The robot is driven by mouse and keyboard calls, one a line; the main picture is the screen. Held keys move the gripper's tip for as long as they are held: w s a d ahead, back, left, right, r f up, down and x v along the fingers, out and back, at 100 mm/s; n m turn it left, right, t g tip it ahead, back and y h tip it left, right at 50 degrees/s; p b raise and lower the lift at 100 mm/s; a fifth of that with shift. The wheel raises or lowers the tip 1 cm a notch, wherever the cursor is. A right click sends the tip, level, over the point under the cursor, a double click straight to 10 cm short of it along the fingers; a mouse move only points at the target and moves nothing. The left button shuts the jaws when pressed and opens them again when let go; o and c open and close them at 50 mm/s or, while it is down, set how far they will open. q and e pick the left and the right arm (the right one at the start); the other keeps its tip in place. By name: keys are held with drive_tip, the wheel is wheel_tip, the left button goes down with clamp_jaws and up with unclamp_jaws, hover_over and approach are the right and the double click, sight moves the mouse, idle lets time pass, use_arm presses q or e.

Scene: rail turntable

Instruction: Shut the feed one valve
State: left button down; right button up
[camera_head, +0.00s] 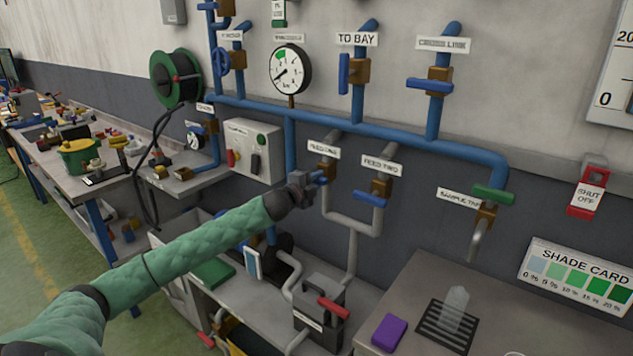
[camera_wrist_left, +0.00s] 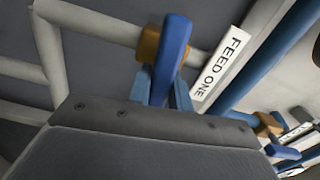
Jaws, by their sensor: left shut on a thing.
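The feed one valve has a brass body (camera_head: 326,171) on a grey pipe under a label reading FEED ONE (camera_head: 324,149). Its blue handle (camera_head: 321,180) is partly hidden by my left gripper (camera_head: 312,182) in the head view. In the left wrist view the blue handle (camera_wrist_left: 174,55) stands in front of the brass body (camera_wrist_left: 149,42) and appears to lie across the pipe. My left gripper (camera_wrist_left: 163,88) is shut on this handle, with blue fingertips on either side of it. My right gripper is in neither view.
The feed two valve (camera_head: 380,188) is close on the right, its blue handle crosswise. A blue main pipe (camera_head: 350,126) runs above. A grey control box (camera_head: 254,150) is on the wall to the left. A bench (camera_head: 405,300) with a purple block (camera_head: 389,333) stands below right.

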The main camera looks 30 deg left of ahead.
use_arm(q)
drive_tip(key=shift+f+m, duration=0.15)
drive_tip(key=shift+m, duration=0.35)
drive_tip(key=shift+d, duration=0.1)
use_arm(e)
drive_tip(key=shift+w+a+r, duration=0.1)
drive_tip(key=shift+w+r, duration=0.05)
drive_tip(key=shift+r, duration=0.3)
use_arm(q)
drive_tip(key=shift+f+m, duration=0.1)
drive_tip(key=shift+m, duration=0.2)
drive_tip(key=c, duration=1.3)
unclamp_jaws()
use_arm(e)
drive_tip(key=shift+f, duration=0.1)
